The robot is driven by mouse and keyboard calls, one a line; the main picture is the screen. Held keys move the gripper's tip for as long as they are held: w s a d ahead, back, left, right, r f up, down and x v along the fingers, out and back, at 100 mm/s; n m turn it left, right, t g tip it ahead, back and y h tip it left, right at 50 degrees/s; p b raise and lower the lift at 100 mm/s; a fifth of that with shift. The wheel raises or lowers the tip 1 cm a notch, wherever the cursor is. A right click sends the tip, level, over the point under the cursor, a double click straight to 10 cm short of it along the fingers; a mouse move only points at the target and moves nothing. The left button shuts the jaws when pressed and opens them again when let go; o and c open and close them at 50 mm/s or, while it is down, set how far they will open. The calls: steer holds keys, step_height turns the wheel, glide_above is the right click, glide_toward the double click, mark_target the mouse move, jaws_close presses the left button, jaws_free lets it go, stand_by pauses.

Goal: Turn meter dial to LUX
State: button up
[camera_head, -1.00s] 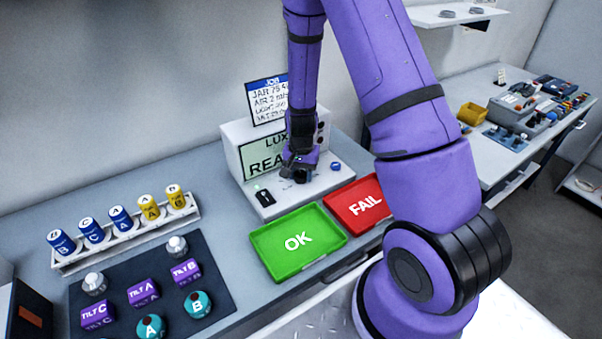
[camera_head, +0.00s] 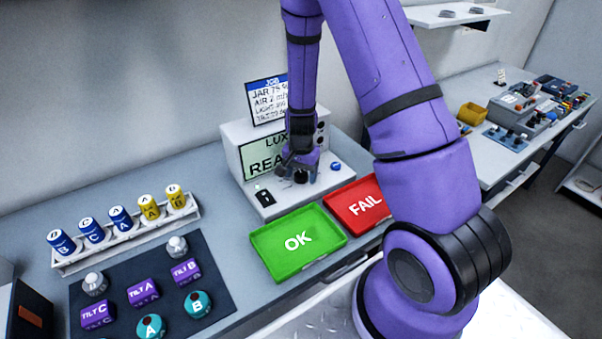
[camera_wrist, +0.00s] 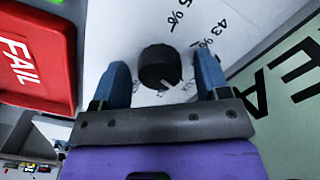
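The meter (camera_head: 232,150) is a pale box with a sloping front panel at the back of the bench. Its green screen reads "LUX" and "REA…", partly hidden by my arm. The dial is a round black knob (camera_wrist: 159,67) with a light pointer mark, on the white panel with printed marks such as "43 %" around it. My gripper (camera_wrist: 162,85) is at the dial, its two blue fingers apart on either side of the knob, with a visible gap on each side. In the head view my gripper (camera_head: 300,175) hides most of the dial.
A green OK tray (camera_head: 270,262) and a red FAIL tray (camera_head: 345,222) lie in front of the meter. A rack of blue and yellow jars (camera_head: 130,238) stands to the left.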

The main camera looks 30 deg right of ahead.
mark_target(301, 173)
steer(key=shift+r, duration=0.1)
step_height(301, 173, up, 11)
steer(key=shift+f, duration=0.2)
stand_by(0.5)
stand_by(0.4)
